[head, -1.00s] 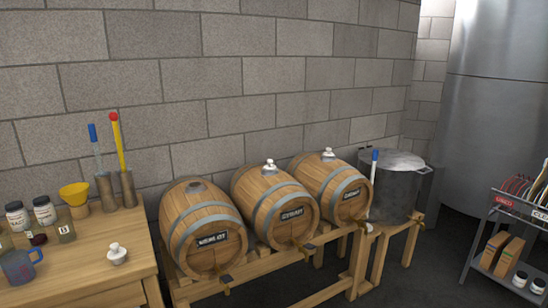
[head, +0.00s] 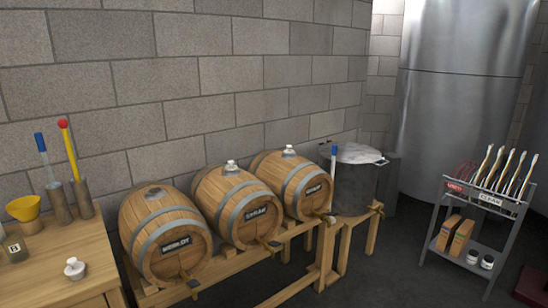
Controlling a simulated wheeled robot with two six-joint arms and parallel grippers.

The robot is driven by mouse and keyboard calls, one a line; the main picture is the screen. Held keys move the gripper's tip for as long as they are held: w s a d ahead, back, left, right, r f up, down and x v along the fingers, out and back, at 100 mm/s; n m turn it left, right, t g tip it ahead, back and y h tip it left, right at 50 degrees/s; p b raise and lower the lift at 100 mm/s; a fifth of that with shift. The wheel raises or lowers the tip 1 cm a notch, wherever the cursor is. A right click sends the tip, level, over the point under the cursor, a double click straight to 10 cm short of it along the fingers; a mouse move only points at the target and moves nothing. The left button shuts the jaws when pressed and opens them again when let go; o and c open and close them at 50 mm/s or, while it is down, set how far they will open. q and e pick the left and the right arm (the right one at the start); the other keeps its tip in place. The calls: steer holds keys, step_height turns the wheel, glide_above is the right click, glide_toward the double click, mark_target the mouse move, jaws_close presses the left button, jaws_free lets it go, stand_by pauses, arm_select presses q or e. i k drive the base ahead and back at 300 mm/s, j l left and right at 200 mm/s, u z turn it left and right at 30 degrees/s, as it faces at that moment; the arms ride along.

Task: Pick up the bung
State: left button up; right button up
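A white bung (head: 75,268) with a small knob sits upright on the wooden table (head: 45,282) at the lower left. The left barrel (head: 165,240) has a dark, uncovered spot on top. The middle barrel (head: 240,205) has a white bung (head: 231,167) on top, and so does the right barrel (head: 295,183), with its bung (head: 289,151). Neither of my grippers is in view.
A yellow funnel (head: 25,212) and two holders with a blue-topped and a red-topped tool stand on the table. A grey pot (head: 358,185) stands right of the barrels. A metal cart (head: 470,235) is at the right. Dark floor lies open in front.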

mark_target(74, 269)
steer(key=u, duration=1.4)
